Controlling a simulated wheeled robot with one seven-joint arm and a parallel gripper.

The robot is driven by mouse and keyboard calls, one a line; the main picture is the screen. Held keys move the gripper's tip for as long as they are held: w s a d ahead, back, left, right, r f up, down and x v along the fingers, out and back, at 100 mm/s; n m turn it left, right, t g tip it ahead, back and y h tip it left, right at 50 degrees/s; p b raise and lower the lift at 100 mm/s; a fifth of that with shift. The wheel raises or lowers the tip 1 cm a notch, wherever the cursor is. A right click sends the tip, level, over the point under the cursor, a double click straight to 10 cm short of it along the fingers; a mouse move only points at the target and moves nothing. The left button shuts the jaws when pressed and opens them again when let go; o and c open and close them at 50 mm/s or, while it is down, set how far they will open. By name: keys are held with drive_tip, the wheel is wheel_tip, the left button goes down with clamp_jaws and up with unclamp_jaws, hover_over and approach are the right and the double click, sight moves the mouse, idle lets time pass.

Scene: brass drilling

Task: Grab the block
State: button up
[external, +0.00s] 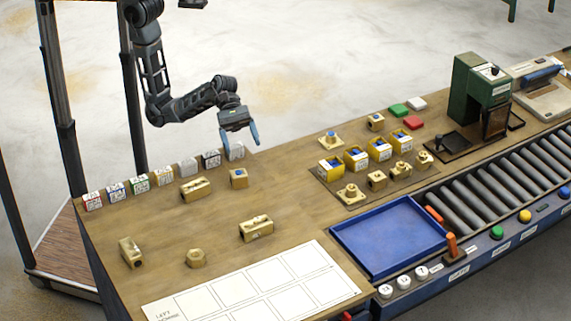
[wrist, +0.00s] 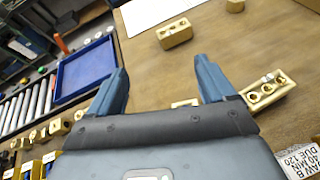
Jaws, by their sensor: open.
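Several brass blocks stand on the wooden bench. In the external view a long one (external: 197,188) and a small cube with a blue spot (external: 238,180) are at the back. Another long block (external: 256,229) is nearer the middle, and one more (external: 131,252) is at front left. I cannot tell which one is meant. My gripper (external: 241,141) is open and empty, above the back edge of the bench near the cube. In the wrist view my gripper (wrist: 162,70) has its fingers wide apart. A long block (wrist: 174,33) lies beyond them, and a drilled block (wrist: 268,90) is at right.
A brass hex piece (external: 196,259) stands at the front. Labelled cards (external: 139,183) line the back edge. A white grid sheet (external: 250,288), a blue tray (external: 388,238), yellow bins (external: 380,150), a roller conveyor (external: 500,180) and a green machine (external: 480,90) are to the right. Bare wood lies between the blocks.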

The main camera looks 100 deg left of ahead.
sight(241, 180)
drive_tip(key=shift+n, duration=0.7)
drive_tip(key=f, duration=0.6)
drive_tip(key=s+d+f, duration=0.1)
drive_tip(key=f, duration=0.2)
drive_tip(key=shift+f, duration=0.2)
wheel_tip(241, 180, down, 3)
drive_tip(key=shift+a+r+b, duration=0.1)
drive_tip(key=shift+b, duration=0.2)
drive_tip(key=shift+x, duration=1.45)
drive_tip(key=shift+r, duration=0.15)
drive_tip(key=c, duration=1.5)
clamp_jaws()
drive_tip(key=shift+r, duration=0.15)
